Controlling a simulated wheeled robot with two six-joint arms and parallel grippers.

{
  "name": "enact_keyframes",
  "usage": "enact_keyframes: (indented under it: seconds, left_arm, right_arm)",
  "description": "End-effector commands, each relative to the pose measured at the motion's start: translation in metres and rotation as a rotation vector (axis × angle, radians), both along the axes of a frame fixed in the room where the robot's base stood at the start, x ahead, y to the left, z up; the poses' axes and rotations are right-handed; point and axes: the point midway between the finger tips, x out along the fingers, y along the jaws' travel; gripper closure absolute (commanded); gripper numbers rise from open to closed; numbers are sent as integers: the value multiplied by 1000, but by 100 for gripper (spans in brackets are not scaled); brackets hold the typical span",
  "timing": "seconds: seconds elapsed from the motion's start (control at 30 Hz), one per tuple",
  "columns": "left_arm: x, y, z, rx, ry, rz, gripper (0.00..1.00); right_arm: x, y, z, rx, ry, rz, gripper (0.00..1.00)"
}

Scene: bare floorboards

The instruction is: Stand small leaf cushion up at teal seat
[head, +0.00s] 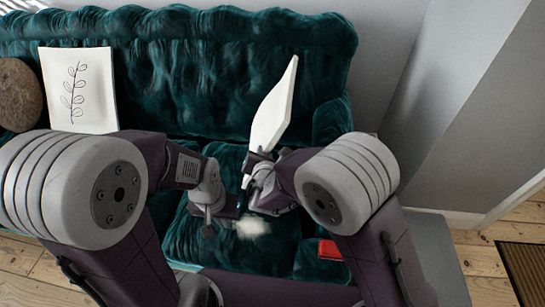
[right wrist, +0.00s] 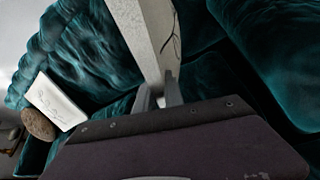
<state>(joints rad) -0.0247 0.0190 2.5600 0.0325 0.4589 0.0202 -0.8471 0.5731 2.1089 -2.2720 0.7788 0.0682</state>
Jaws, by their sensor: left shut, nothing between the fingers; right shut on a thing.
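The small leaf cushion (head: 273,108), white, is held tilted and nearly edge-on above the right part of the teal seat (head: 185,252). My right gripper (head: 258,162) is shut on its lower end. In the right wrist view the cushion (right wrist: 140,35) rises from between the fingers, with part of a dark leaf drawing on its right face. My left gripper (head: 234,210) is shut and empty, low over the seat, left of the right gripper. The teal backrest (head: 200,75) stands behind the cushion; I cannot tell whether they touch.
Another white leaf cushion (head: 78,90) leans on the backrest at left, beside a round brown cushion (head: 18,95). A pale fluffy thing (head: 252,228) lies on the seat below my grippers. A red thing (head: 329,249) is at right. The sofa's right arm (head: 332,120) bounds the seat.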

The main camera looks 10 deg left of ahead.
Motion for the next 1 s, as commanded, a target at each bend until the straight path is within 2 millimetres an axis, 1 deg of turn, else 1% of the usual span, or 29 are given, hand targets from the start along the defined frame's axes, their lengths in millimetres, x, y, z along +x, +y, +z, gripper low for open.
enact_keyframes:
  seconds: [0.07,0.17,0.4,0.7,0.8,0.9,1.0]
  left_arm:
    - [0,0,0,0,0,0,100]
    - [0,0,-6,0,0,0,100]
    - [0,0,-35,0,0,0,100]
    - [0,0,-66,0,0,0,100]
    - [0,0,-84,0,0,0,100]
    - [0,0,-94,0,0,0,100]
    - [0,0,-99,0,0,0,100]
  right_arm:
    - [1,0,2,1,-4,0,100]
    - [1,-5,-6,-2,-4,-1,100]
    - [1,-30,-37,-2,-5,-2,100]
    - [1,-62,-75,-2,-4,-3,100]
    - [1,-64,-87,0,-6,0,100]
    - [1,-67,-94,-1,-6,-1,100]
    - [1,-69,-97,-1,-7,0,100]
